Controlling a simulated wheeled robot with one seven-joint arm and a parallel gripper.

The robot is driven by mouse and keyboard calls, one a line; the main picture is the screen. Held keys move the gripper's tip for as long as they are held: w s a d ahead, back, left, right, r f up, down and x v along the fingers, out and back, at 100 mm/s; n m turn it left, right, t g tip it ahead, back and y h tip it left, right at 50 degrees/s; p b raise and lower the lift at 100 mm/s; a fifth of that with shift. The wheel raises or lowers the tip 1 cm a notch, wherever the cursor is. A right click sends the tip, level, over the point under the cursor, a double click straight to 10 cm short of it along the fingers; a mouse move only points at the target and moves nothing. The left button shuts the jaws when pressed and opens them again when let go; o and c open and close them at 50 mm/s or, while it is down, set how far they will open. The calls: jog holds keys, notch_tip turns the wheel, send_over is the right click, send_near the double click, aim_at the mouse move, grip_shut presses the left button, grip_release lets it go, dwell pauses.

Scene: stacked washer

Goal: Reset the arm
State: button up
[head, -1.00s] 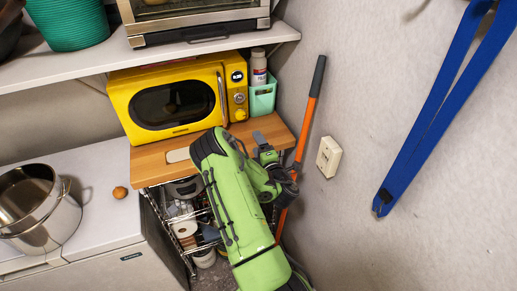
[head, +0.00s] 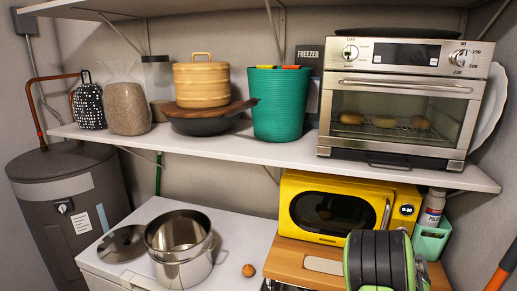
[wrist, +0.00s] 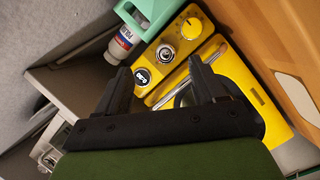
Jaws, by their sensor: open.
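My gripper (wrist: 160,80) is open in the wrist view, with its two dark fingers apart and nothing held between them. The yellow microwave (wrist: 262,98) shows beyond the fingers, with its knobs and handle; I cannot tell how far away it is. In the head view my green and black arm (head: 384,262) shows at the lower right, in front of the microwave (head: 335,212) and the wooden board under it. The gripper's fingers cannot be made out in the head view.
A white shelf (head: 265,152) above the microwave holds a toaster oven (head: 400,97), a teal basket (head: 280,105) and a pan. A steel pot (head: 180,262) and an onion (head: 248,270) sit on the white top at left. A mint caddy (head: 432,240) stands right of the microwave.

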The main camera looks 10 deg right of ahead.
jog(key=s+a+r+m+g+y, duration=0.1)
jog(key=s+a+r+m+y, duration=0.2)
jog(key=a, duration=0.8)
jog(key=s+a+r+m+g+y, duration=0.1)
jog(key=s+a+r+y, duration=0.3)
jog(key=a, duration=0.8)
jog(key=s+a+r+n+g+y, duration=0.2)
jog(key=s+a+g+y, duration=0.1)
jog(key=s+a, duration=0.9)
jog(key=shift+s+r+y, duration=0.2)
jog(key=shift+s+y, duration=0.7)
jog(key=shift+s, duration=0.3)
jog(key=shift+d, duration=0.1)
